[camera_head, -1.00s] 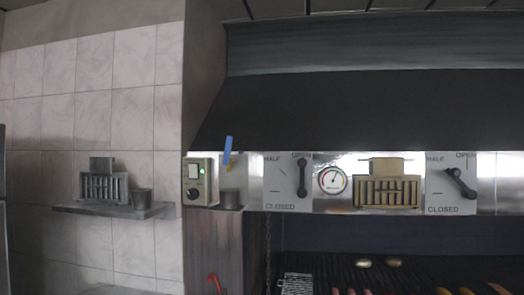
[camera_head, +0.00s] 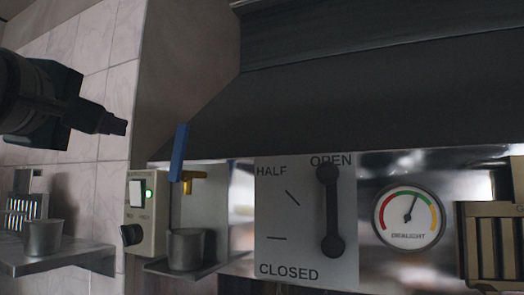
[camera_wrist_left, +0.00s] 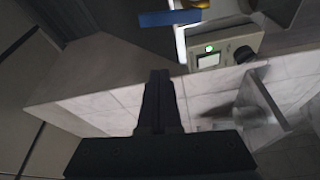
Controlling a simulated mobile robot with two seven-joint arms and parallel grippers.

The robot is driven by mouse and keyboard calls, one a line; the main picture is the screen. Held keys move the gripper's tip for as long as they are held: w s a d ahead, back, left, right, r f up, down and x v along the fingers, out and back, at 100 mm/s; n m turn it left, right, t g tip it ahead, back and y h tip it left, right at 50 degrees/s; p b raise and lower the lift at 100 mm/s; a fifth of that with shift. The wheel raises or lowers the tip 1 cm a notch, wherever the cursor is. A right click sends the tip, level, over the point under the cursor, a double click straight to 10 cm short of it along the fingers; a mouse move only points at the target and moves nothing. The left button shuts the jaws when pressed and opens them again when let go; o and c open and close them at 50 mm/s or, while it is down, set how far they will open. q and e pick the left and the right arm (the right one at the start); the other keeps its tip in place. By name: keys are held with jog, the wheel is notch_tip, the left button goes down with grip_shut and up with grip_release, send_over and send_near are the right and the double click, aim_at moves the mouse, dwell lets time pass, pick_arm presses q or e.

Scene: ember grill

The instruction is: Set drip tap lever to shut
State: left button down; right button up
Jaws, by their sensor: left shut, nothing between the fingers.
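The drip tap is a small brass tap (camera_head: 193,177) on the metal panel, with a blue lever (camera_head: 179,152) standing nearly upright at its left end. A grey metal cup (camera_head: 187,248) stands on a small ledge below the tap. In the left wrist view, the blue lever (camera_wrist_left: 170,18) shows at the top, with a bit of brass tap (camera_wrist_left: 193,4) beside it. My left gripper (camera_head: 118,126) is shut and empty, to the left of the lever and a little higher in the head view, apart from it. It also shows in the left wrist view (camera_wrist_left: 159,76). My right gripper is not in view.
A control box (camera_head: 145,213) with a lit green light is left of the tap. A damper plate (camera_head: 300,215) with a black lever and a gauge (camera_head: 408,218) are to the right. A wall shelf (camera_head: 65,257) holds another cup (camera_head: 43,238). The dark hood (camera_head: 370,110) slopes above.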

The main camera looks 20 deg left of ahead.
aim_at(181, 153)
pick_arm(q)
jog(key=w+d+b, duration=0.1)
jog(key=w+b, duration=0.1)
jog(key=w, duration=0.7)
jog(key=shift+d, duration=0.2)
jog(key=shift+f, duration=0.1)
dwell(0.3)
